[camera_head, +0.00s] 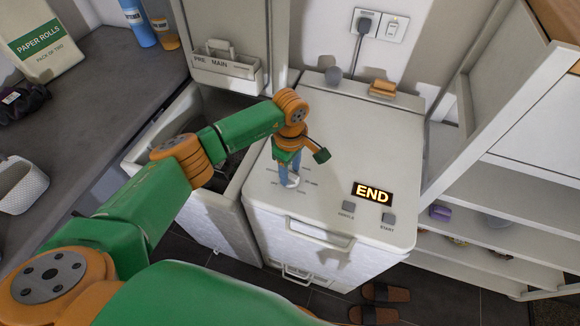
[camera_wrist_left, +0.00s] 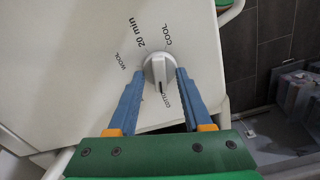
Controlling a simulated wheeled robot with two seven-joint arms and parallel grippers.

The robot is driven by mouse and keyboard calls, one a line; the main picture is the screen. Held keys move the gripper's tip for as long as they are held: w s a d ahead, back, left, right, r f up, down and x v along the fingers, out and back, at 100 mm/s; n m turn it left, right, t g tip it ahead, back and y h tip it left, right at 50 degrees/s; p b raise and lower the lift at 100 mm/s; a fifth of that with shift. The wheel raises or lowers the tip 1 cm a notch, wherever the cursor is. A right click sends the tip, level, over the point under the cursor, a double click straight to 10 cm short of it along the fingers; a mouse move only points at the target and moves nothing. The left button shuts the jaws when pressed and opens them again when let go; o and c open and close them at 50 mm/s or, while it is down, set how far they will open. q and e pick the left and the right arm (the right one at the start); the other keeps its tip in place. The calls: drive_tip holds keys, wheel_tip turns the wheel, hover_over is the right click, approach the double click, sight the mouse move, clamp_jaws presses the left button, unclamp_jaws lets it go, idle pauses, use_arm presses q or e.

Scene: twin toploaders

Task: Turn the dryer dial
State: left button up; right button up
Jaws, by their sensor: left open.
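The dryer (camera_head: 345,135) is the white machine at the middle right, with a lit "END" display (camera_head: 372,193) on its top. Its white round dial (camera_wrist_left: 158,69) shows in the left wrist view, with the labels "WOOL", "20 min" and "COOL" around it and another label partly hidden below. The dial's ridge runs roughly up and down in that view. My left gripper (camera_wrist_left: 160,76) is open, with its blue fingers on either side of the dial. In the head view the gripper (camera_head: 289,180) points down at the dial and partly hides it. My right gripper is not in view.
White shelves (camera_head: 500,210) stand at the right.

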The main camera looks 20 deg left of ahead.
use_arm(q)
drive_tip(key=shift+d, duration=0.15)
clamp_jaws()
drive_tip(key=shift+f+n+b, duration=0.1)
drive_tip(key=shift+n+b, duration=0.45)
drive_tip(key=shift+n, duration=0.15)
drive_tip(key=n+b, duration=0.2)
drive_tip(key=n, duration=0.1)
drive_tip(key=n+b, duration=0.2)
drive_tip(key=n, duration=0.3)
drive_tip(key=shift+n, duration=0.4)
unclamp_jaws()
drive_tip(key=shift+r, duration=0.25)
